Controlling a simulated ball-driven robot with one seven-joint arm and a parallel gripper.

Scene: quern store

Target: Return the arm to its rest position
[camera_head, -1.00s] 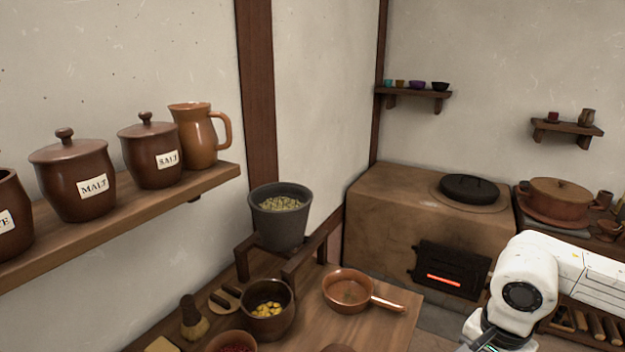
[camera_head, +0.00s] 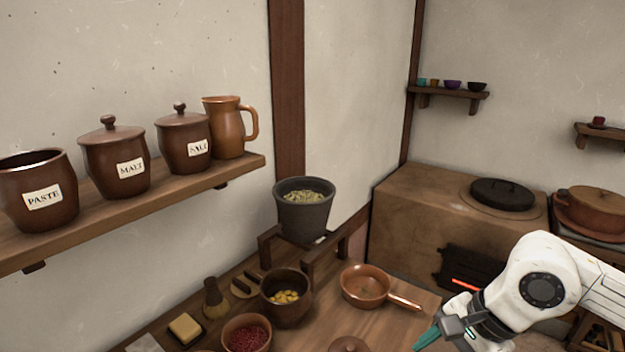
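My white arm comes in from the right edge and bends at a round joint with a dark cap. My gripper (camera_head: 430,338) is at the bottom right, over the front right edge of the wooden worktop (camera_head: 404,325). A teal part shows at its tip. I cannot tell whether this is a finger or a held thing, and the fingertips are not clear enough to show open or shut. The copper pan (camera_head: 364,285) lies to the left of my gripper, its handle pointing towards my arm, with a gap between them.
A grey pot (camera_head: 304,212) of grain stands on a wooden stand. A brown pot (camera_head: 286,300) and a red-filled bowl (camera_head: 247,338) are on the worktop. A wall shelf (camera_head: 140,212) with labelled jars is at left. The clay stove (camera_head: 425,225) glows behind my arm.

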